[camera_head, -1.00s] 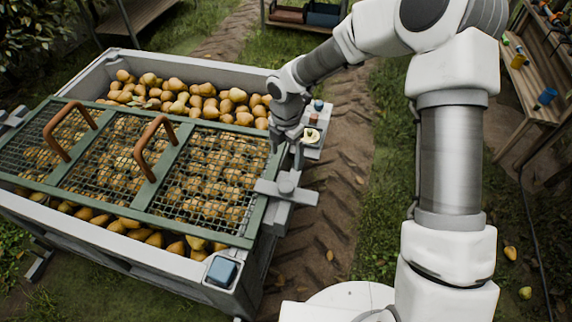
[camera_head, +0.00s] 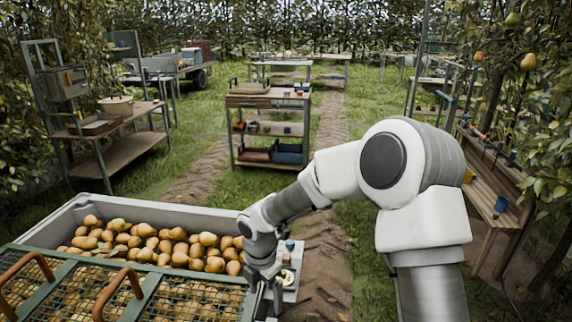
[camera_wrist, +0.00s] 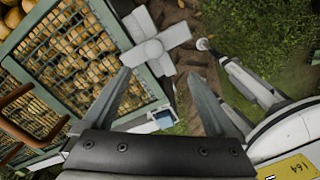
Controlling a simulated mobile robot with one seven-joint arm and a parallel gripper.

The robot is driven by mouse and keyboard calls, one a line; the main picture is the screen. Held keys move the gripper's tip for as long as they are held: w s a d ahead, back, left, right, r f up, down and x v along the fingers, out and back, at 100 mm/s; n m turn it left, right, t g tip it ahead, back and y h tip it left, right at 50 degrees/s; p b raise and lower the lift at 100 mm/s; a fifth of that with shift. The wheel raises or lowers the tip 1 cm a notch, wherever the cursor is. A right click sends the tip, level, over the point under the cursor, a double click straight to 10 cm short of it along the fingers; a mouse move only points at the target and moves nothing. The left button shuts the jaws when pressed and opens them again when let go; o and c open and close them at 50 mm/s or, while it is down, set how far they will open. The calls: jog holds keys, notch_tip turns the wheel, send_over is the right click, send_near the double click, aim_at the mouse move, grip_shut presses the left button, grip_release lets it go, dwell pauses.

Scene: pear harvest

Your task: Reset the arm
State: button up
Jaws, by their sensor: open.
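My gripper (camera_wrist: 160,100) is open in the wrist view, its two grey fingers spread with nothing between them. In the head view my arm reaches forward and left, with the wrist at the right edge of the pear bin (camera_head: 175,208); the fingertips are mostly hidden there. In the wrist view a grey cross-shaped handle (camera_wrist: 155,47) stands just beyond the fingers, apart from them. The green-framed mesh lid (camera_head: 135,297) with brown handles (camera_head: 118,287) covers the near part of the bin. Pears (camera_head: 150,240) fill the uncovered far part.
A small side shelf (camera_head: 290,285) with little items is attached beside the bin, close to my wrist. A workbench (camera_head: 268,100) stands ahead, shelves (camera_head: 115,150) at left and a wooden bench (camera_head: 490,190) at right.

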jog(key=s+d+r+m+t+h+p, duration=0.1)
jog(key=s+d+r+m, duration=0.3)
jog(key=d+r+m, duration=0.5)
jog(key=s+d+r+m+t+h+p, duration=0.15)
jog(key=s+d+r+m, duration=0.3)
jog(key=r, duration=0.75)
jog(key=s+d+r+m+t+y+p, duration=0.1)
jog(key=s+d+r+m, duration=0.2)
jog(key=s+m, duration=0.3)
jog(key=s+d+r+m+t+y+p, duration=0.1)
jog(key=s+d+r+m+t, duration=0.1)
jog(key=s+r+m, duration=0.3)
jog(key=shift+s+d+m+y, duration=0.35)
jog(key=shift+s+d+m, duration=0.5)
jog(key=shift+m, duration=0.9)
jog(key=shift+a+r, duration=0.1)
